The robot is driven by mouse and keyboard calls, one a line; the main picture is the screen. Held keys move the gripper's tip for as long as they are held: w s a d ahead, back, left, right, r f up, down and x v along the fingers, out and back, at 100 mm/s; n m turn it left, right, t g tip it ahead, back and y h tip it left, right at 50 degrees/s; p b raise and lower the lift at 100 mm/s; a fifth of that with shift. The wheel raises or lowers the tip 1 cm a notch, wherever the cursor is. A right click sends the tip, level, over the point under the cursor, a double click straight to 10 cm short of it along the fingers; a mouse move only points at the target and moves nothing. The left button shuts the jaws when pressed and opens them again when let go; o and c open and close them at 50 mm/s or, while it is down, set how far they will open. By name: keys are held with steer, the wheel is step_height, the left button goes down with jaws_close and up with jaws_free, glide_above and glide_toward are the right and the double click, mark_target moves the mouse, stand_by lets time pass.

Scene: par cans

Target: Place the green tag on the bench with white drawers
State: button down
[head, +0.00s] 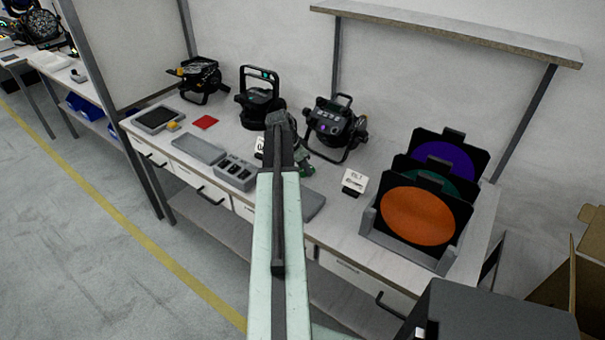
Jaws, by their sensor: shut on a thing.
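The bench with white drawers (345,235) runs across the middle of the view, with white drawer fronts (190,180) and dark handles below its grey top. My arm reaches up over it from the bottom. My gripper (299,158) is mostly hidden behind the arm's end, over the middle of the bench. A small green patch (306,169) shows there, seemingly the green tag in the shut jaws. Its outline and its height above the top are hard to tell. A red tag (205,122) lies flat on the bench at the left.
Lamps (337,127) stand along the back. Grey trays (199,149), a dark-slotted holder (236,174) and a white sign (355,182) are on the bench. A rack (405,247) of coloured filters stands at the right. Bare top shows between sign and rack. A shelf (450,30) overhangs.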

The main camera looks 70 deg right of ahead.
steer(key=c, duration=1.4)
jaws_free()
steer(key=shift+f, duration=0.1)
steer(key=o, duration=0.5)
steer(key=shift+c, duration=0.2)
steer(key=shift+r, duration=0.4)
steer(key=p+v, duration=1.1)
steer(key=shift+a+r, duration=0.15)
steer(key=shift+r, duration=0.2)
steer(key=shift+w, duration=0.1)
